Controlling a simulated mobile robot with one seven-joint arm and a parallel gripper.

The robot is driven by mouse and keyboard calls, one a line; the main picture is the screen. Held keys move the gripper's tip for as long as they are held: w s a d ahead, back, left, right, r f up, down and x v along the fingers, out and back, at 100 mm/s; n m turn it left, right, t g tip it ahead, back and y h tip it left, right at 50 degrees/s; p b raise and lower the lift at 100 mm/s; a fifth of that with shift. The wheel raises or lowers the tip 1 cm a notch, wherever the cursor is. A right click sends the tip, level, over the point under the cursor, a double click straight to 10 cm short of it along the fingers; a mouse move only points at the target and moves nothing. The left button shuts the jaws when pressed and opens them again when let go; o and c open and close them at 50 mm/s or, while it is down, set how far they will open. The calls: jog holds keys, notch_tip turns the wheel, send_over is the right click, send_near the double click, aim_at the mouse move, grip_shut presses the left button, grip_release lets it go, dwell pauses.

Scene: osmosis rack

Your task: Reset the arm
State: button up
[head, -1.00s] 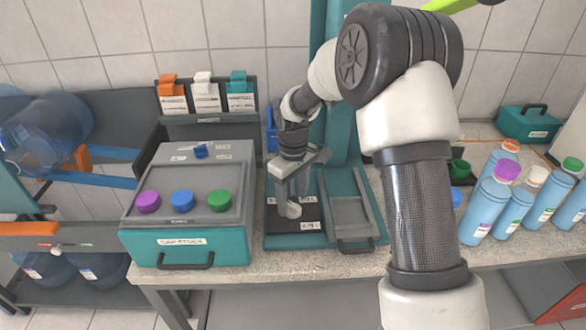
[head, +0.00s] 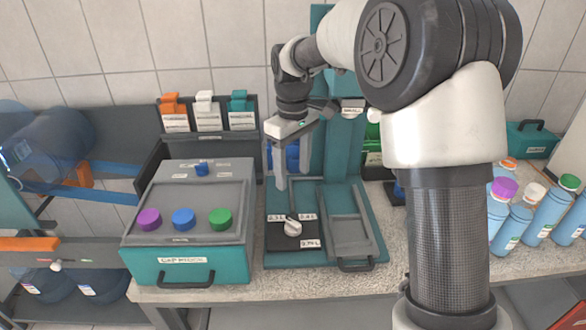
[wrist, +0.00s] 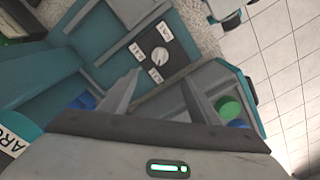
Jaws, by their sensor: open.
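My gripper (head: 293,178) is open and empty, with its fingers pointing down, above and behind the white dial knob (head: 292,228). The knob sits on a black panel with labels around it, on the teal rack base (head: 368,258). In the wrist view my two fingers (wrist: 160,88) are spread apart, and the knob (wrist: 160,56) shows beyond them, clear of both. My arm's upper links fill the right middle of the head view and hide part of the bench.
A teal box (head: 186,264) with purple, blue and green caps stands left of the rack. Several blue bottles (head: 545,222) stand at the right. Labelled clips (head: 205,112) hang behind the box. A teal case (head: 530,140) sits at the back right.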

jog(key=s+d+r+m+t+p, duration=0.2)
jog(key=s+d+r+m+p, duration=0.15)
jog(key=s+r, duration=0.5)
jog(key=s+d+r+m+t+p, duration=0.25)
jog(key=s+d+r, duration=0.25)
jog(key=s+r, duration=0.4)
jog(key=s+d+m+t+p, duration=0.1)
jog(key=s+d+m, duration=0.1)
jog(key=s, duration=0.7)
jog(key=shift+s+d+f+m, duration=0.2)
jog(key=shift+s+f+m, duration=0.15)
jog(key=shift+m, duration=0.25)
